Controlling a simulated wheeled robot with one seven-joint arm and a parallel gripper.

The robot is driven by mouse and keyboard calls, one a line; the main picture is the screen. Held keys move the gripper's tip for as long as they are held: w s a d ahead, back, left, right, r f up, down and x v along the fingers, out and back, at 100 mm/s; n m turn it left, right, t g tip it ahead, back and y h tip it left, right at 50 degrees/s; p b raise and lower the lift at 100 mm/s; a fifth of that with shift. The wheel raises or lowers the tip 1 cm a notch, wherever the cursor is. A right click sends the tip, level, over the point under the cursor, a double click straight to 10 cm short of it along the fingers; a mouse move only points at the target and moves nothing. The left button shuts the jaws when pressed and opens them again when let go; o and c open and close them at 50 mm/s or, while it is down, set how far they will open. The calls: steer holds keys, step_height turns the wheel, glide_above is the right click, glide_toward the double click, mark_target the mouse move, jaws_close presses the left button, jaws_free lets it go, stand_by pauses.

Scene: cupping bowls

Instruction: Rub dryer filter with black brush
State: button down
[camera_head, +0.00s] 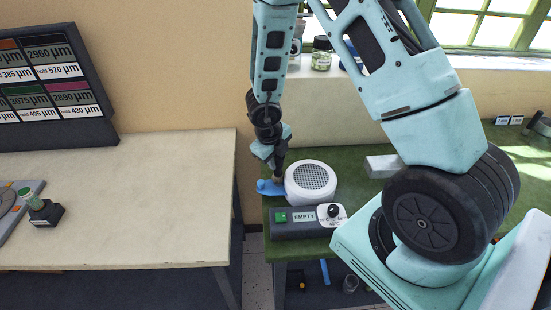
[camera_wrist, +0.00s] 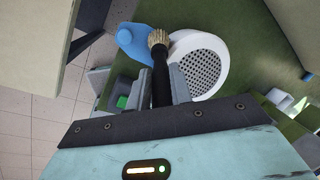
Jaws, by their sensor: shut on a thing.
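The dryer filter (camera_head: 312,177) is a grey perforated disc set in a round white housing (camera_head: 298,192) on the green bench. In the wrist view the filter (camera_wrist: 199,72) lies right of the brush. My gripper (camera_head: 277,162) is above the left side of the housing, pointing down. It is shut on the black brush (camera_wrist: 160,85) by its dark handle, and the tan bristles (camera_wrist: 157,38) point away from the jaws. The bristles are at the housing's rim, beside a blue spout-like piece (camera_head: 270,187). I cannot tell whether they touch either one.
A dark control box (camera_head: 300,228) with a green button, an EMPTY label and a dial stands before the housing. A grey block (camera_head: 383,166) lies to the right. A gap separates the green bench from the beige table (camera_head: 130,200) at left. Jars (camera_head: 321,53) stand on the sill behind.

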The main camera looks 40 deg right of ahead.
steer(key=shift+f, duration=0.35)
stand_by(0.7)
steer(key=shift+s+a+f+b, duration=0.1)
steer(key=shift+s+b, duration=0.05)
steer(key=shift+b, duration=0.2)
steer(key=shift+s+a+b, duration=0.55)
steer(key=shift+s+b, duration=0.05)
steer(key=shift+s, duration=0.3)
steer(key=shift+w+d+r+p, duration=0.25)
steer(key=shift+w+d+p, duration=0.1)
steer(key=shift+w+p, duration=0.3)
steer(key=shift+w+d+f+p, duration=0.15)
steer(key=shift+w+d+p, duration=0.15)
steer(key=shift+w+p, duration=0.1)
